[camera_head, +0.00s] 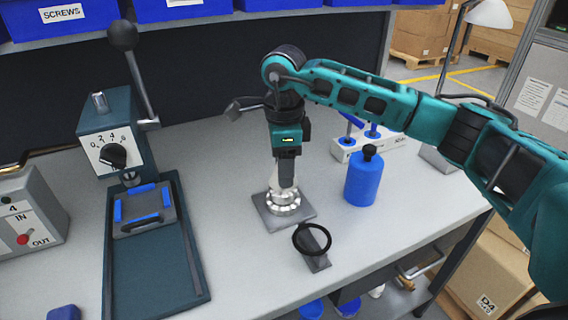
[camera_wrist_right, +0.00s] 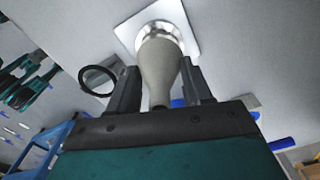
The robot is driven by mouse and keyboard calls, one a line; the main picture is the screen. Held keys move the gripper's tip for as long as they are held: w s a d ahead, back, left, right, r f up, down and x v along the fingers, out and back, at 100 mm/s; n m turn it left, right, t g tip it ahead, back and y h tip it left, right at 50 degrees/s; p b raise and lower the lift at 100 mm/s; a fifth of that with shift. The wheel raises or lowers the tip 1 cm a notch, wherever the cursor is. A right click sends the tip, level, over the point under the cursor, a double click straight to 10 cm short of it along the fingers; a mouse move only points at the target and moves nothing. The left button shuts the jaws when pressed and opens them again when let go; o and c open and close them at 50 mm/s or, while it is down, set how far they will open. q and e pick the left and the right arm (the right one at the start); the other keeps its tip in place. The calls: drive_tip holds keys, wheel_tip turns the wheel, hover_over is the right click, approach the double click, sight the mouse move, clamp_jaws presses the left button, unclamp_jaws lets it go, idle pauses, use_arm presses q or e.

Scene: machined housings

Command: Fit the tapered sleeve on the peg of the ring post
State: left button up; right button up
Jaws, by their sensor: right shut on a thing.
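My right gripper (camera_head: 286,184) points down over the metal post and is shut on the tapered sleeve. The sleeve (camera_wrist_right: 161,72) is a matte grey, tapering piece between the two dark fingers in the wrist view. Its far end meets or overlaps the shiny, stepped round post (camera_head: 284,203), which stands on a square plate (camera_head: 264,218). The post also shows in the wrist view (camera_wrist_right: 153,31). The peg is hidden, and I cannot tell whether the sleeve touches the post or is around its peg. My left gripper is not in view.
A black ring on a grey bar (camera_head: 318,262) lies close in front of the plate. A blue bottle (camera_head: 362,182) stands to the right, with a white block (camera_head: 346,151) behind it. A lever press (camera_head: 125,140) stands at left. Bench between press and plate is clear.

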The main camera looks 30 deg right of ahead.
drive_tip(key=shift+f+b, duration=0.55)
drive_tip(key=shift+f, duration=0.2)
drive_tip(key=o, duration=1.1)
wheel_tip(320, 180, up, 13)
idle(0.5)
